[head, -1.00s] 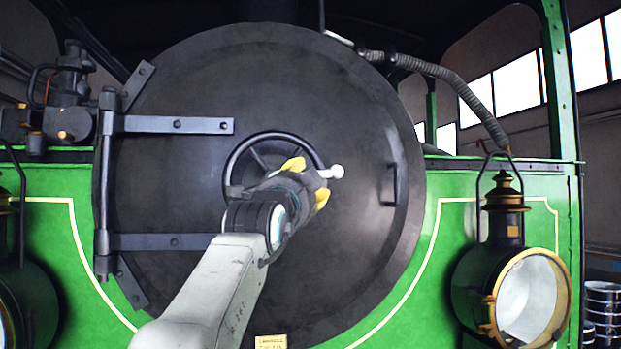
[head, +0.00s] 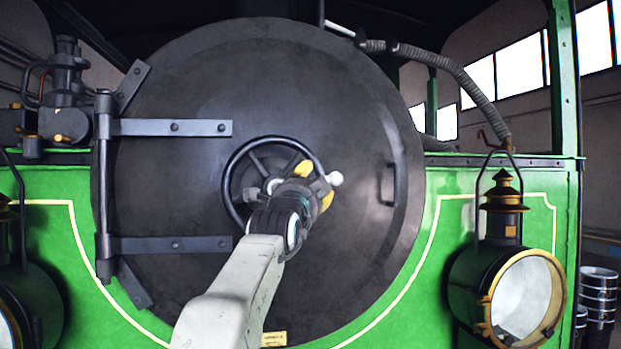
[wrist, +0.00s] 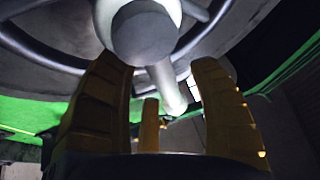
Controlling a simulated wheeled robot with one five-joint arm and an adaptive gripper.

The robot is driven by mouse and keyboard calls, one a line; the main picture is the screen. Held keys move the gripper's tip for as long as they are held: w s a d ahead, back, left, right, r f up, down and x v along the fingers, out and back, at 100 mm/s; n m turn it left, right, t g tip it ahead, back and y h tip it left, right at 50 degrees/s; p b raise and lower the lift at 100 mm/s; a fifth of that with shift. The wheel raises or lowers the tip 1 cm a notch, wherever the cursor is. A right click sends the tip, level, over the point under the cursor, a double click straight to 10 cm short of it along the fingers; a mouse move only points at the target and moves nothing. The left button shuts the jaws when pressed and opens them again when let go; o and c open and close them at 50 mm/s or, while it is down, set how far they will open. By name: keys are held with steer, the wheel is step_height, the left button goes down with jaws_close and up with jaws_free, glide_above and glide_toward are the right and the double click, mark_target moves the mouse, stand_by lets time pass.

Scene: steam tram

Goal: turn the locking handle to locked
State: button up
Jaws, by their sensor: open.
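The locking handle (head: 335,178) is a pale metal bar with a rounded end, at the middle of the round black smokebox door. Its end shows just right of my gripper, and its pale hub (head: 273,186) shows left of it. In the wrist view the grey round hub (wrist: 145,32) is at the top, and the bar (wrist: 167,88) slants down to the right. My gripper (head: 315,184) is open, its yellow fingers spread on either side of the bar in the wrist view (wrist: 158,75). Contact cannot be told. The middle of the handle is hidden behind my gripper.
A dark spoked handwheel (head: 230,175) surrounds the hub, behind my gripper. The black door (head: 200,80) has hinge straps (head: 172,127) at left and a small grab handle (head: 391,184) at right. A lamp (head: 517,290) stands at the lower right.

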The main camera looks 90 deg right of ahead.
steer(key=shift+d, duration=0.1)
stand_by(0.3)
steer(key=shift+r, duration=0.15)
jaws_close()
